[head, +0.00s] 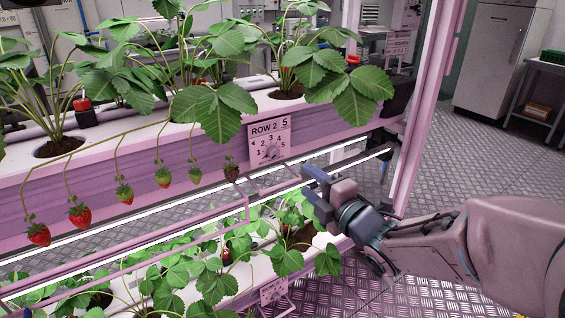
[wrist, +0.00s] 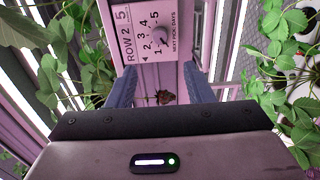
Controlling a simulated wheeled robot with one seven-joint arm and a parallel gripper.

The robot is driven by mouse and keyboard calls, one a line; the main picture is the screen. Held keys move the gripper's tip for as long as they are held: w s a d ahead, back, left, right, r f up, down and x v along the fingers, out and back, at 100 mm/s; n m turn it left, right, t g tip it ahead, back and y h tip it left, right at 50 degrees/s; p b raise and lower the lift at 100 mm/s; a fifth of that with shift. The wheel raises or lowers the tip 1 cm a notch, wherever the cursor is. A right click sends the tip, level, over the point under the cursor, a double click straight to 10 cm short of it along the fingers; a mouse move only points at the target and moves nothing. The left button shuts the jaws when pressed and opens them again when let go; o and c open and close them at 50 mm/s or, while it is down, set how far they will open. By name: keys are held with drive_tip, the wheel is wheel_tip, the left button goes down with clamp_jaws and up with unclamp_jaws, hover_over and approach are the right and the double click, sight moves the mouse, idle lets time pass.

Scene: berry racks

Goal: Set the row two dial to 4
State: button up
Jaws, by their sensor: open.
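The card is on the front of the upper pink planter. A separate "5" is printed at its upper corner. In the wrist view the dial (wrist: 160,33) lies beyond my fingers, with the card turned sideways; I cannot tell which digit the knob points at. My gripper (head: 309,188) is open and empty, to the lower right of the dial and apart from it. Its two blue fingers (wrist: 163,78) frame the space below the dial.
A dark berry (head: 231,172) hangs left of the dial; a berry (wrist: 165,97) also shows between my fingers. Several red and pale strawberries (head: 80,215) hang further left. A lower planter (head: 320,246) with leaves is under my gripper. A pink post (head: 425,110) stands right.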

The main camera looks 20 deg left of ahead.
sight(276, 155)
drive_tip(key=x, duration=1.3)
drive_tip(key=shift+d+b, duration=0.1)
drive_tip(key=shift+b, duration=0.3)
drive_tip(key=shift+d, duration=0.1)
drive_tip(key=c, duration=1)
